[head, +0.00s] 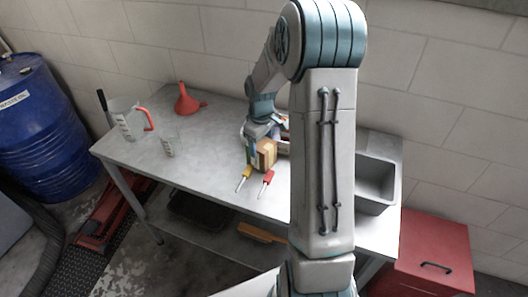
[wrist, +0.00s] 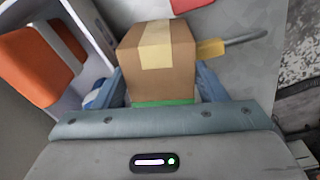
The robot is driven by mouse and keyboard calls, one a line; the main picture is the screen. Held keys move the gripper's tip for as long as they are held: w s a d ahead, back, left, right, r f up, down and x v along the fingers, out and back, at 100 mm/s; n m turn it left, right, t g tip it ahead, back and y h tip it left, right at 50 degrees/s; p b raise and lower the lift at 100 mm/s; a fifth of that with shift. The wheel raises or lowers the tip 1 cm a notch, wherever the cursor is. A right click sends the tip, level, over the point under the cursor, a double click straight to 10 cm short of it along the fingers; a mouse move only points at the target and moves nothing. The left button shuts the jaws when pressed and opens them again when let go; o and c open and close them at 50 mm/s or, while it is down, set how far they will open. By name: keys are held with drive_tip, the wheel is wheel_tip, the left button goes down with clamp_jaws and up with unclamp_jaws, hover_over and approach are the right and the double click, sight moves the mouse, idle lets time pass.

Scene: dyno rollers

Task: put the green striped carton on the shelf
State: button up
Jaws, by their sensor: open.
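A brown carton with a pale tape strip (wrist: 158,60) and a green band along its lower edge stands between the fingers of my gripper (wrist: 162,84) in the wrist view. The fingers are open, one on each side of it; I cannot tell whether they touch it. In the head view the carton (head: 267,153) is on the grey table, partly hidden by my gripper (head: 253,144). A white open-fronted unit (wrist: 92,22) holding an orange and white item is at the left of the wrist view; in the head view it is mostly hidden behind my arm.
Yellow (head: 246,172) and red (head: 268,177) handled tools lie just in front of the carton. A grey bin (head: 374,184) is right. The table's (head: 205,165) left middle is clear.

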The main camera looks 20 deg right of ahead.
drive_tip(key=shift+g, duration=0.4)
drive_tip(key=f, duration=0.1)
drive_tip(key=w+f, duration=0.1)
drive_tip(key=f, duration=0.2)
drive_tip(key=shift+w+d, duration=0.25)
drive_tip(key=shift+d, duration=0.15)
drive_tip(key=c, duration=1)
drive_tip(key=shift+w, duration=0.25)
drive_tip(key=shift+c, duration=0.2)
drive_tip(key=shift+s+a+r, duration=0.1)
drive_tip(key=shift+s+r, duration=0.4)
drive_tip(key=shift+r, duration=0.05)
drive_tip(key=shift+c, duration=0.5)
